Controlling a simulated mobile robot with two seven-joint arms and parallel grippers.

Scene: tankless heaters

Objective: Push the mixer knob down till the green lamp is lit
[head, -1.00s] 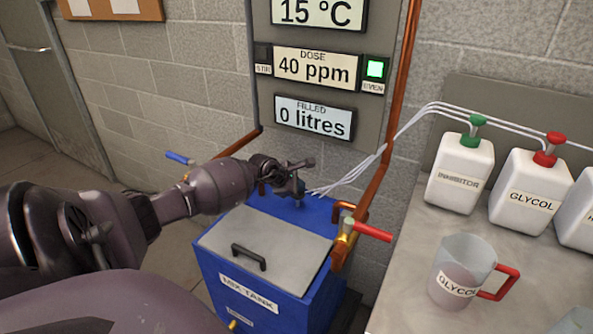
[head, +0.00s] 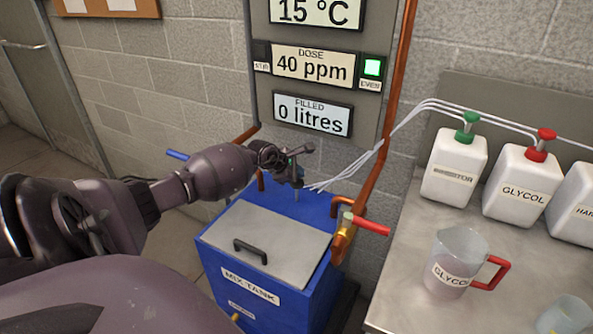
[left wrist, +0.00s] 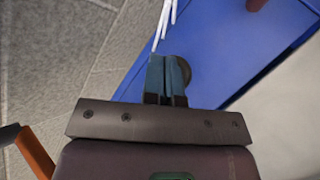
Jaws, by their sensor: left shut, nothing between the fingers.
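The green lamp (head: 373,67), marked EVEN, is lit on the grey panel. My left gripper (head: 296,181) is over the back of the blue mix tank (head: 220,275), fingers pointing down. In the left wrist view its two fingers (left wrist: 167,78) are together with nothing between them. A round grey part, seemingly the mixer knob (left wrist: 184,70), shows partly behind and beside the fingertips. I cannot tell whether they touch it. In the head view the gripper mostly hides that spot; a thin shaft shows below it. My right gripper is not in view.
The STIR lamp (head: 262,55) is dark; the dose display (head: 312,66) reads 40 ppm. A red-handled valve (head: 370,226) and copper pipes flank the tank. Thin white tubes (head: 350,168) pass close to the gripper. A bench (head: 400,300) at right holds bottles and a jug.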

